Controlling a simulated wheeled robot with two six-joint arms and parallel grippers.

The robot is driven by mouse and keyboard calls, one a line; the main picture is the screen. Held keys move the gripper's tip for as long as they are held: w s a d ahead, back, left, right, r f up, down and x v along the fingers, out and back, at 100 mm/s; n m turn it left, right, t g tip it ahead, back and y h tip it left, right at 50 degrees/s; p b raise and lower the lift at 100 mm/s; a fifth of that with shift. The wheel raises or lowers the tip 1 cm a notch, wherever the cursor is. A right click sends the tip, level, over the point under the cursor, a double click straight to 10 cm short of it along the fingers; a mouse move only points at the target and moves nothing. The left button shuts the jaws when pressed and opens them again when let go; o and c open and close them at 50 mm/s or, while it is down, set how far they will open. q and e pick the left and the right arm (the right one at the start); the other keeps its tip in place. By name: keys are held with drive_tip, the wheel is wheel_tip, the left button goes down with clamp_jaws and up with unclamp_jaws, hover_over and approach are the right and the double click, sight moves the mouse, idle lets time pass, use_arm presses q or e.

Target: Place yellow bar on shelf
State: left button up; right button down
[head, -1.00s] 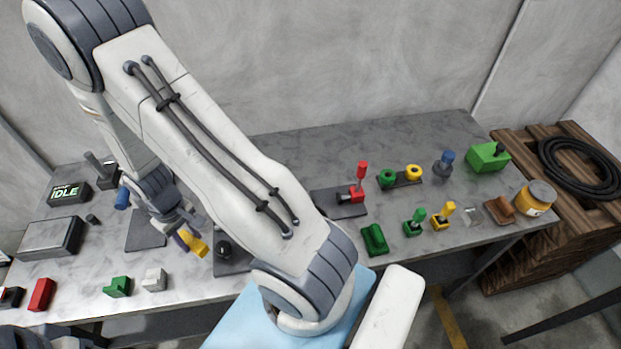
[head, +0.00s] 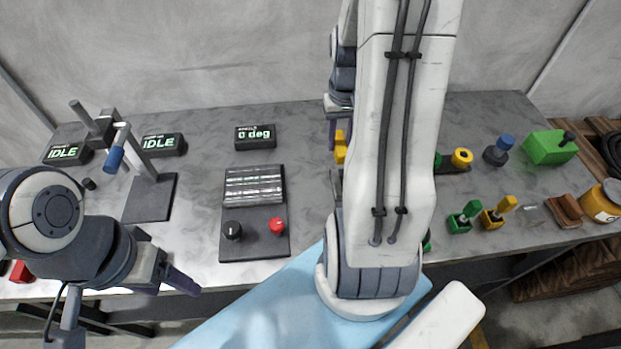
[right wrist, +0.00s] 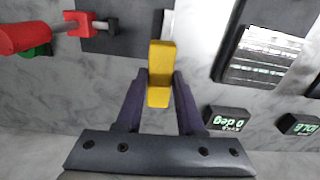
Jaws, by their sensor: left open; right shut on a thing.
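My right gripper (right wrist: 158,100) is shut on the yellow bar (right wrist: 161,62), which sticks out past the fingertips in the right wrist view. In the head view the bar (head: 340,147) shows as a small yellow patch beside my right arm, at the back middle of the table. My arm hides most of that gripper. My left gripper (head: 168,284) is open and empty at the front left, by the table's front edge. I cannot make out a shelf for certain in either view.
A red-handled device (right wrist: 62,30) is near the bar. A green box (head: 549,147) stands at the right. Bare table (head: 205,200) lies between fixtures.

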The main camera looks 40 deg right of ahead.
drive_tip(key=shift+s+d, duration=0.45)
drive_tip(key=shift+s, duration=0.1)
drive_tip(key=shift+m, duration=0.3)
drive_tip(key=w+a+f, duration=0.2)
drive_tip(key=w+a+f+p, duration=0.1)
drive_tip(key=w+a+f, duration=0.1)
drive_tip(key=a, duration=0.1)
drive_tip(key=w+a+f, duration=0.2)
drive_tip(key=w+a, duration=0.1)
drive_tip(key=shift+w+a+f, duration=0.1)
drive_tip(key=shift+f, duration=0.2)
wheel_tip(320, 180, down, 4)
drive_tip(key=shift+r+p, duration=0.15)
drive_tip(key=shift+p, duration=0.25)
use_arm(q)
drive_tip(key=shift+r, duration=0.55)
use_arm(e)
drive_tip(key=shift+f, duration=0.2)
drive_tip(key=shift+f, duration=0.2)
use_arm(q)
drive_tip(key=shift+f, duration=0.1)
use_arm(e)
drive_tip(key=c, duration=0.5)
unclamp_jaws()
drive_tip(key=shift+r, duration=0.1)
